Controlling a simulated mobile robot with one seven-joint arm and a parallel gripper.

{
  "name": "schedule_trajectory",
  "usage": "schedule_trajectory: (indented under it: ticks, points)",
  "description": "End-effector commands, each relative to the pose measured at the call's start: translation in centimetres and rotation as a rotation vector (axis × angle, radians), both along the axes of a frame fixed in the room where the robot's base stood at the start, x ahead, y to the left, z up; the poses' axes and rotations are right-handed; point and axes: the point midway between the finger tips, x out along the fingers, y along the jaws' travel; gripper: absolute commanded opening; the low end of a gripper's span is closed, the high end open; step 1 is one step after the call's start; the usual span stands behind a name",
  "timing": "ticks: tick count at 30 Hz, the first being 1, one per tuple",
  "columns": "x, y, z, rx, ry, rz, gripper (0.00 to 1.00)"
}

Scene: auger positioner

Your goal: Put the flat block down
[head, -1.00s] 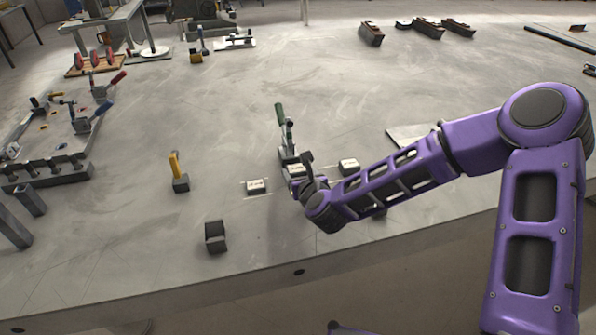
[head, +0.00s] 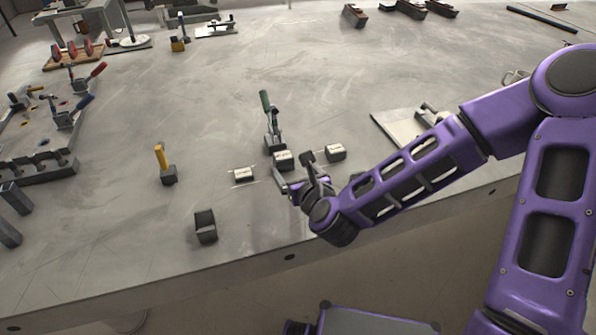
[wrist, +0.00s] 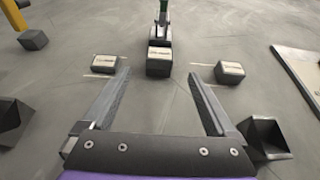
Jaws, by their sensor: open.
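Three small dark blocks with pale labelled tops sit in a row on the grey table (head: 130,215). The middle block (head: 284,160) rests in front of a green-handled toggle clamp (head: 270,125); it also shows in the wrist view (wrist: 159,60). The left block (head: 243,175) and right block (head: 335,153) sit apart on either side. I cannot tell which one the task calls the flat block. My gripper (head: 294,172) is open and empty on the near side of the middle block. In the wrist view its fingers (wrist: 158,75) are spread wide, with bare table between them.
A dark hollow block (head: 205,227) and a yellow-handled tool (head: 163,165) stand to the left. A pale plate (head: 400,130) lies to the right. In the wrist view another dark hollow piece (wrist: 265,138) sits close beside my right finger. Fixtures crowd the far left.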

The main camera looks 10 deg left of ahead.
Motion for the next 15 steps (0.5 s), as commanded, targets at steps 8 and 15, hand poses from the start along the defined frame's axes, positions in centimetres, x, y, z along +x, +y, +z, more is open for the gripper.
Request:
schedule_trajectory:
  ticks: [8, 15]
  points:
    - [-1.9, -1.2, 1.0, 0.001, -0.001, 0.000, 0.92]
    - [-2.0, -1.2, 1.0, 0.000, 0.000, 0.000, 0.92]
